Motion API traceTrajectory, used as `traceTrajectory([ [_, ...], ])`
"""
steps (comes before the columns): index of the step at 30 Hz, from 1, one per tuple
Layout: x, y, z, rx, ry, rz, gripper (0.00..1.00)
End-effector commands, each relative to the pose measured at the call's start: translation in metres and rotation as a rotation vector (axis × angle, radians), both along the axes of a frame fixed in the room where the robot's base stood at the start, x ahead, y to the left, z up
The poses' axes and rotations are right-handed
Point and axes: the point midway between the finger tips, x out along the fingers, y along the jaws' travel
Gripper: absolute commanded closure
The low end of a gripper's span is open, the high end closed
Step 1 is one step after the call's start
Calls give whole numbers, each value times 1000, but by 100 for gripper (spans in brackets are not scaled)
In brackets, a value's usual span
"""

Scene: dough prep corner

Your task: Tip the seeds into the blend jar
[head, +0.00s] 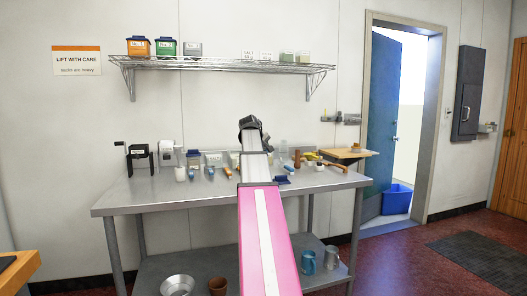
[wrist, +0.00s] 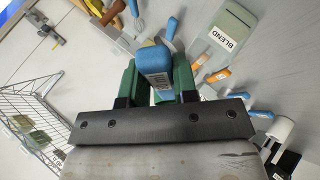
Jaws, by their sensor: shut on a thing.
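My gripper (wrist: 157,72) has green fingers in the wrist view. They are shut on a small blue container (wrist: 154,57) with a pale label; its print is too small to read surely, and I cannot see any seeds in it. The blend jar (wrist: 233,30), pale green with a white BLEND label, stands apart from the gripper, at the upper right. In the head view my arm hides the middle of the bench; the held container is hidden there, and I cannot surely pick out the blend jar.
The steel bench (head: 150,197) holds a crowded row of small items along its back. Blue-handled (wrist: 262,113) and orange-handled (wrist: 218,75) tools lie near the blend jar. A wire shelf (head: 220,63) with bins hangs above. The bench's front left is clear.

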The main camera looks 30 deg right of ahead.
Motion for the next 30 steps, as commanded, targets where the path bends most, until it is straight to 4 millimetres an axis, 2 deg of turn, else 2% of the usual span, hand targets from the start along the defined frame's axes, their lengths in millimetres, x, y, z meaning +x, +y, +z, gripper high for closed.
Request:
traceTrajectory([
  [5,1,-2,3,33,-1,-2,100],
  [15,2,-3,19,378,10,-1,100],
  [18,1,-2,20,434,12,0,100],
  [30,1,-3,25,497,12,-2,100],
])
